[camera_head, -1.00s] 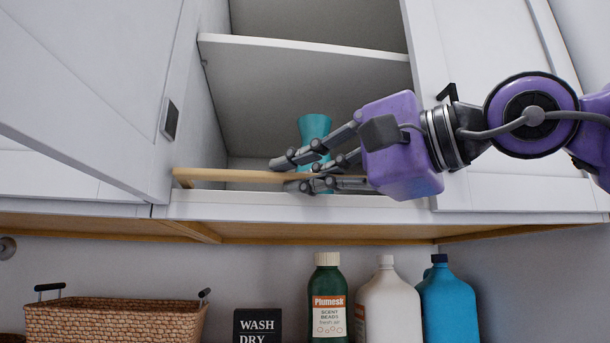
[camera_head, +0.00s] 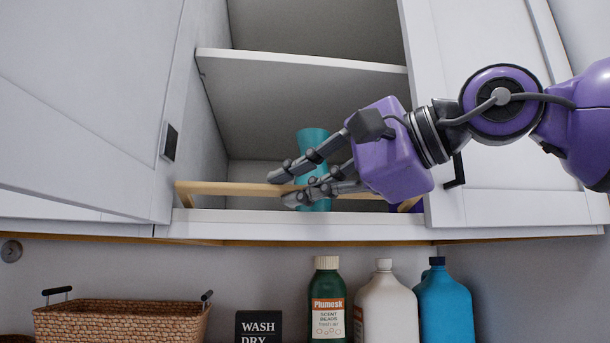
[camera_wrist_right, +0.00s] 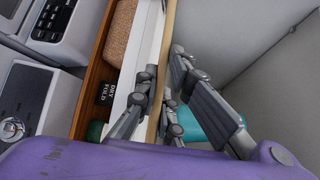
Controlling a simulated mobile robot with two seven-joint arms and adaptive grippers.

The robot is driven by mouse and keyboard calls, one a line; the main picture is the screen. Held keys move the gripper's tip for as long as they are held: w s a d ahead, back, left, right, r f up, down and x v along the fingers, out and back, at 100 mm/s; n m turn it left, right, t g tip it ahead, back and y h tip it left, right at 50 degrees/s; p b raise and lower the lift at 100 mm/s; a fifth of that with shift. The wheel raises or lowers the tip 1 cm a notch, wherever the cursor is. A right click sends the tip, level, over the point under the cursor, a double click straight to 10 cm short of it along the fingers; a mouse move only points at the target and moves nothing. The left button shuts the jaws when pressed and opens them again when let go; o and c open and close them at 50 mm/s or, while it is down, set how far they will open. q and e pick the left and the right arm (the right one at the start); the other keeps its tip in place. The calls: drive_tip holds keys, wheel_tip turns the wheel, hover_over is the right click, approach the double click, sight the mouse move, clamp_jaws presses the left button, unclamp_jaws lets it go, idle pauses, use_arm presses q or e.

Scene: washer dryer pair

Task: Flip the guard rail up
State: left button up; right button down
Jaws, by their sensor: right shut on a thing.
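The guard rail (camera_head: 235,189) is a thin wooden bar across the front of the open cabinet's bottom shelf. In the head view it stands a little above the shelf edge, with a short wooden leg at its left end. My right gripper (camera_head: 288,186) comes in from the right and is shut on the rail near its middle. In the right wrist view the rail (camera_wrist_right: 168,45) runs between the fingers of my right gripper (camera_wrist_right: 163,100). My left gripper is not in view.
A teal vase (camera_head: 313,150) stands in the cabinet behind my fingers. The left cabinet door (camera_head: 85,110) is open; the right door (camera_head: 500,130) is at the right. Below are a wicker basket (camera_head: 120,322), a green bottle (camera_head: 327,290), a white jug (camera_head: 385,305) and a blue jug (camera_head: 446,305).

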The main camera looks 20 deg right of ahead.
drive_tip(key=shift+w+d+r+m+g+h+p, duration=0.1)
drive_tip(key=shift+w+r+m+g+h+p, duration=0.15)
drive_tip(key=shift+r+m+g, duration=0.45)
drive_tip(key=shift+w+d+r+m+g+h+p, duration=0.15)
drive_tip(key=shift+w+r+m+g, duration=0.25)
drive_tip(key=shift+g, duration=0.5)
drive_tip(key=shift+s+a+r, duration=0.1)
drive_tip(key=c, duration=1.9)
unclamp_jaws()
